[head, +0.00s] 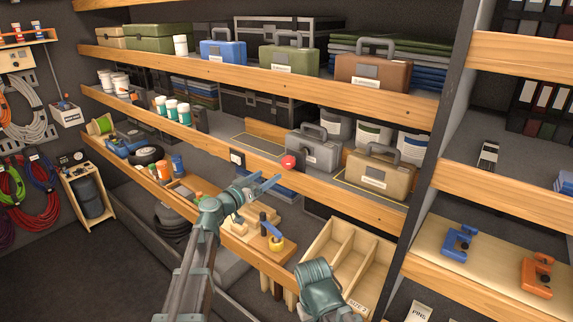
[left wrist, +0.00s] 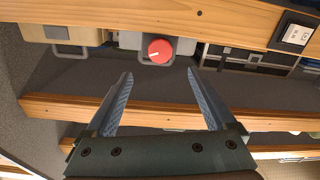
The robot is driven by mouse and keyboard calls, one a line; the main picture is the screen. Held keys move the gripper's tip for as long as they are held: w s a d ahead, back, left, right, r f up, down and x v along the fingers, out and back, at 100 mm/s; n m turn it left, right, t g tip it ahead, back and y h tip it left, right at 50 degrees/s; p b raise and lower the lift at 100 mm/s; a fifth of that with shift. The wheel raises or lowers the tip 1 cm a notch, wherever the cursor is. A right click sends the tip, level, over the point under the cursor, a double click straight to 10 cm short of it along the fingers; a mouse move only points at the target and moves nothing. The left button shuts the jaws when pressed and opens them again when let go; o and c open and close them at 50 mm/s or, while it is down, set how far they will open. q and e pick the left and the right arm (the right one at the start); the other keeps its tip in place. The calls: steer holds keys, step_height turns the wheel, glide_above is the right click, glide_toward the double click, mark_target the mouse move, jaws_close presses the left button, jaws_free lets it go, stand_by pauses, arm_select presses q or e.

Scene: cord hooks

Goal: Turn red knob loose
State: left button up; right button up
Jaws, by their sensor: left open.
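The red knob (head: 288,162) is on the front edge of the middle wooden shelf beam. In the left wrist view the round red knob (left wrist: 160,51) has a white mark on its face and lies just beyond the fingertips, centred between them. My left gripper (head: 272,181) is in front of the shelf, a little below and left of the knob in the head view.
A black-and-white plate (head: 237,157) is on the same beam, left of the knob. A grey case (head: 313,150) and a tan case (head: 379,174) stand on the shelf behind it. A divided wooden box (head: 345,252) and a wooden block stand (head: 258,235) lie below.

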mark_target(286, 163)
arm_select(q)
steer(key=x, duration=1.1)
steer(key=shift+w+d, duration=0.2)
steer(key=shift+w, duration=0.05)
steer(key=c, duration=1.4)
steer(key=shift+o, duration=0.2)
steer(key=n, duration=0.5)
steer(key=shift+n, duration=0.3)
steer(key=o, duration=1.4)
steer(key=shift+c, duration=0.2)
